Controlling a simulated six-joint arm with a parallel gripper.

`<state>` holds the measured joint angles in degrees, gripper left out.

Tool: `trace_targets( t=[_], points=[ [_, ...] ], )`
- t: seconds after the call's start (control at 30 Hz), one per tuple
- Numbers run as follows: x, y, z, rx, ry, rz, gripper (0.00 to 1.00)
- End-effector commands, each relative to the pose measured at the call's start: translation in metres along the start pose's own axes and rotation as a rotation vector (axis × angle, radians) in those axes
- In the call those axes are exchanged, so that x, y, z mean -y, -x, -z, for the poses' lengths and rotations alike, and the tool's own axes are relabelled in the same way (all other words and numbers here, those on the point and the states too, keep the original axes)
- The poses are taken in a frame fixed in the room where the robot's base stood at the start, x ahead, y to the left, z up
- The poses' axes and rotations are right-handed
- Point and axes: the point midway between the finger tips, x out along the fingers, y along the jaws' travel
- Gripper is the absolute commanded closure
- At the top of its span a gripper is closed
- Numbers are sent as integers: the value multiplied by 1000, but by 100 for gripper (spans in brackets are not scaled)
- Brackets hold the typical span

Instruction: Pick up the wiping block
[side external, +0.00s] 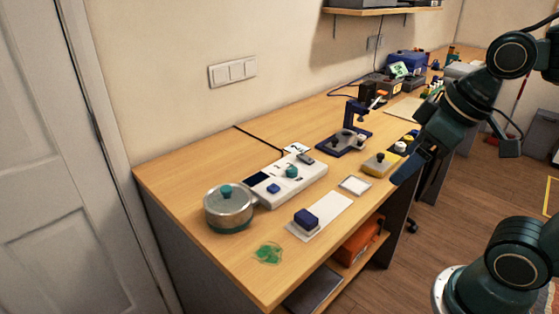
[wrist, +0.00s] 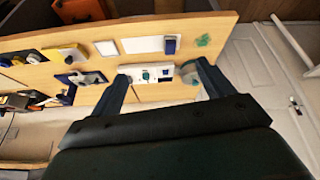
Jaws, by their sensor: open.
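The wiping block looks to be the dark blue block (side external: 306,217) with a pale base, at the near end of a white strip (side external: 330,212) close to the desk's front edge. In the wrist view the blue block (wrist: 171,44) is small and far off, beyond the fingertips. My gripper (side external: 408,172) hangs in the air to the right of the desk front, well apart from the block. In the wrist view its two fingers (wrist: 162,72) are spread wide with nothing between them.
A lidded metal pot (side external: 229,208), a white device (side external: 287,179) with a teal knob and a dark blue stand (side external: 346,138) sit behind the strip. A green patch (side external: 268,253) lies near the front corner. A yellow block (side external: 379,163) and a pale square (side external: 355,185) lie to the right.

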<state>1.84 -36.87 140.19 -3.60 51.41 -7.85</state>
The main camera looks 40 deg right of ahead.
Motion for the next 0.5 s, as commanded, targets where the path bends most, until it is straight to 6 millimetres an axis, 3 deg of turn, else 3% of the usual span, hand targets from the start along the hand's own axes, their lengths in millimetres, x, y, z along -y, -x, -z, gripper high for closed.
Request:
trace_targets(
  t=[0.5],
  points=[
    [-6,-52,66,119,538,190,20]
  ],
)
